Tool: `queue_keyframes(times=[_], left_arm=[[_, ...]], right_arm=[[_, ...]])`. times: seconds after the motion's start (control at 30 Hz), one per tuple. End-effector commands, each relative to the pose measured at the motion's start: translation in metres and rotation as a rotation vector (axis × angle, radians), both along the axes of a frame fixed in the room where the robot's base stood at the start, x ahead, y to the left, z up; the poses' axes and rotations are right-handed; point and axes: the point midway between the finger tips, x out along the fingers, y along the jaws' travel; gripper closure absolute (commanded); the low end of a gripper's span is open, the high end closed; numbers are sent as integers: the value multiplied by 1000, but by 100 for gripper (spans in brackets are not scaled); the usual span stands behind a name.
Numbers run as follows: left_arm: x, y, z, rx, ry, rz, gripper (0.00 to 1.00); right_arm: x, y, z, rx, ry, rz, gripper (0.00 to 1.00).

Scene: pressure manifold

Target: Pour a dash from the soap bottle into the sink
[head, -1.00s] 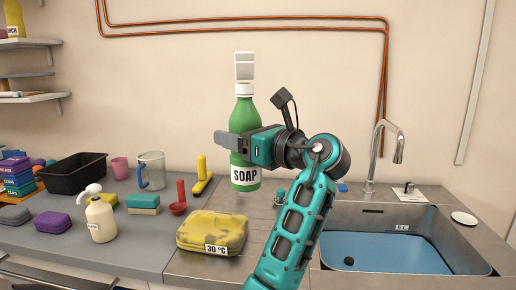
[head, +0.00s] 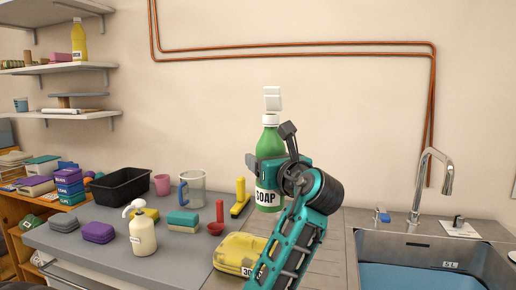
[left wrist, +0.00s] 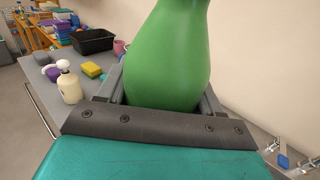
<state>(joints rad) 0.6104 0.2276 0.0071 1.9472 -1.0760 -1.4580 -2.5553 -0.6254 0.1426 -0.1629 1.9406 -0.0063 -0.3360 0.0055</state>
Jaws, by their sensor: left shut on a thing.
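The soap bottle (head: 268,199) is green with a white cap (head: 272,99) and a SOAP label. It stands upright in my left gripper (head: 266,168), which is shut around its body. It hides part of the wall and counter behind it. In the left wrist view the green bottle (left wrist: 175,55) fills the middle, between the two fingers; its top is out of frame. The steel sink (head: 385,240) is at the lower right, with blue water (head: 395,276) in it, cut off by the frame. The bottle is left of the sink. My right gripper is not in view.
A tap (head: 440,175) rises behind the sink. Left of the bottle, the counter holds a yellow 30 °C bag (head: 238,252), a pump bottle (head: 142,235), a clear jug (head: 192,185), a sponge (head: 183,221) and a black bin (head: 120,188). Shelves (head: 60,68) hang at the upper left.

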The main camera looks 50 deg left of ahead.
Motion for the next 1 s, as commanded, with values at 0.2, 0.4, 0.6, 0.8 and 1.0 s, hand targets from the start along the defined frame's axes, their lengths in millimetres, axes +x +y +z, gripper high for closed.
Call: queue_keyframes(times=[0.2,0.4,0.6,0.8,1.0], left_arm=[[18,-24,-42,4,3,-249,84],[26,-52,-79,4,4,-456,84],[26,-83,-115,2,4,-652,84],[17,-118,-151,0,4,-841,84],[-1,-157,-187,-3,4,-1027,84]], right_arm=[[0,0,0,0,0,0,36],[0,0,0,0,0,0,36],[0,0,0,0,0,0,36],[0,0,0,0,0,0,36],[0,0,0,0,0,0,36]])
